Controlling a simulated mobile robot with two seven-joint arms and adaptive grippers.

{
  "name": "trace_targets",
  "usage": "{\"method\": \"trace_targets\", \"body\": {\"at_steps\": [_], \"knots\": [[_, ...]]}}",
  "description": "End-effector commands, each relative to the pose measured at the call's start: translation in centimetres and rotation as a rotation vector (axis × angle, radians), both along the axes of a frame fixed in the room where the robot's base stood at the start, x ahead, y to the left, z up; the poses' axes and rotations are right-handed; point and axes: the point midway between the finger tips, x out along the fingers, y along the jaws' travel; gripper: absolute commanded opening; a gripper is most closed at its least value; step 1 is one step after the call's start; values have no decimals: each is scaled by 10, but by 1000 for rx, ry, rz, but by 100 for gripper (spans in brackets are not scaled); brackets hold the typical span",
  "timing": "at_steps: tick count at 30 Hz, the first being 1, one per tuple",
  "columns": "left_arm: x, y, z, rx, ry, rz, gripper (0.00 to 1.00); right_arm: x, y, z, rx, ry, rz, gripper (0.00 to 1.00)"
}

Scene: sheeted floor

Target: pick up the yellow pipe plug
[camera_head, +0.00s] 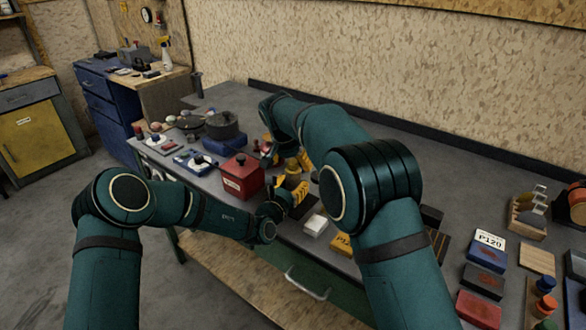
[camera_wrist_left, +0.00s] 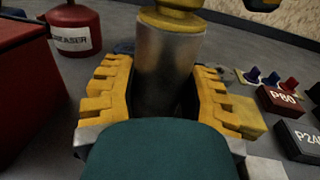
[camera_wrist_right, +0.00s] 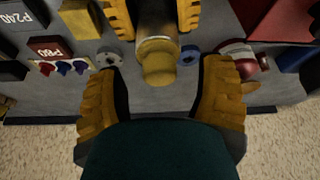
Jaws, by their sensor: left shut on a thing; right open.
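A grey metal pipe (camera_wrist_left: 163,65) stands between the fingers of my left gripper (camera_wrist_left: 158,92), which is shut on it. The yellow pipe plug (camera_wrist_right: 158,62) sits in the pipe's end; its lower part shows at the top of the left wrist view (camera_wrist_left: 172,18). In the head view the plug (camera_head: 292,167) is just above my left gripper (camera_head: 288,193). My right gripper (camera_wrist_right: 161,95) is open. In its wrist view the plug lies ahead, between and just beyond its fingertips, with a gap on each side. My right arm partly hides this area in the head view.
A red box (camera_head: 240,177) stands left of the grippers on the grey workbench, with a pot (camera_head: 222,125) behind it. A white block (camera_head: 315,225) and several labelled blocks, including P120 (camera_head: 488,241), lie to the right. A red degreaser can (camera_wrist_left: 75,28) is nearby.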

Motion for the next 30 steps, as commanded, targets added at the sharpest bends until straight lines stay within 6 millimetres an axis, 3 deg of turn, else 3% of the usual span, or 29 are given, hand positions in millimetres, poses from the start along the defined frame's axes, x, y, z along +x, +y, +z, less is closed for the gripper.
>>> {"method": "trace_targets", "body": {"at_steps": [9, 13, 14, 25, 30], "knots": [[0, 0, 0, 0, -1, 0, 3, 3, -1, -7, 1, -2, 1, 66], [0, 0, 0, 0, -1, 0, 3, 3, -1, -7, 0, -1, 0, 20], [0, 0, 0, 0, -1, 0, 3, 3, -1, -7, 0, -1, 0, 14], [0, 0, 0, 0, -1, 0, 3, 3, -1, -6, 1, -2, 1, 13], [0, 0, 0, 0, 0, 0, 3, 4, -1, 10, 2, -6, 0, 13]]}}
